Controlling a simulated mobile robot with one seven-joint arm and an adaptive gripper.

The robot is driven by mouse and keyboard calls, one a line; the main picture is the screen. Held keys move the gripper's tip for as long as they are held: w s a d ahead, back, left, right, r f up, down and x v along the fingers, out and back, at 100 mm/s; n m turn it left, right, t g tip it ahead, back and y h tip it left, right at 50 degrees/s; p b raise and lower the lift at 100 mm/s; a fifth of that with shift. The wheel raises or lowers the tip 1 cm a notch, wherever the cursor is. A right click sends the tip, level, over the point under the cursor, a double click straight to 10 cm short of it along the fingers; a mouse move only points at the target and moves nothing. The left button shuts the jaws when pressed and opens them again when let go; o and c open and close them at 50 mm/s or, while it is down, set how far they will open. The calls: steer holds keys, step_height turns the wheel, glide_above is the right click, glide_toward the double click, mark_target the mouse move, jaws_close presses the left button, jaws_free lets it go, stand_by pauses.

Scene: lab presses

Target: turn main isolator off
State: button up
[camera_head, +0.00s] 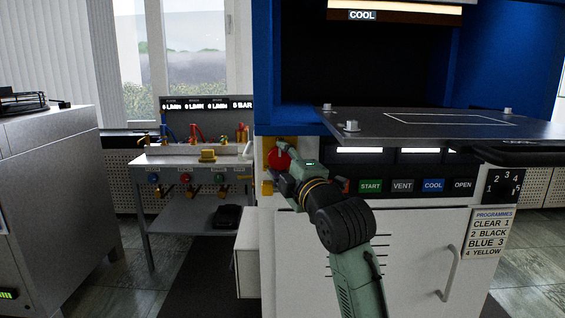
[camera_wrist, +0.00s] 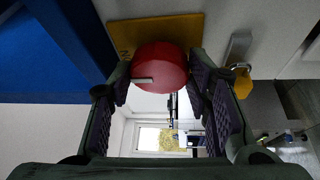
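The main isolator is a red round knob (camera_head: 279,158) on a yellow plate (camera_head: 290,143) at the front left of the press. In the wrist view the red knob (camera_wrist: 160,66) has a pale bar mark pointing left, on the yellow plate (camera_wrist: 180,29). My gripper (camera_head: 287,172) is at the knob and hides part of it in the head view. In the wrist view my gripper's (camera_wrist: 158,82) dark padded fingers stand apart, one on each side of the knob. A narrow gap seems to show at the sides; contact cannot be told.
A yellow padlock-like piece (camera_wrist: 243,84) hangs right of the knob in the wrist view. The raised plate (camera_head: 430,126) juts out above my arm. The START button (camera_head: 370,186) and others sit to the right. A bench with valves (camera_head: 190,160) stands left.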

steer(key=o, duration=0.4)
steer(key=shift+m, duration=0.3)
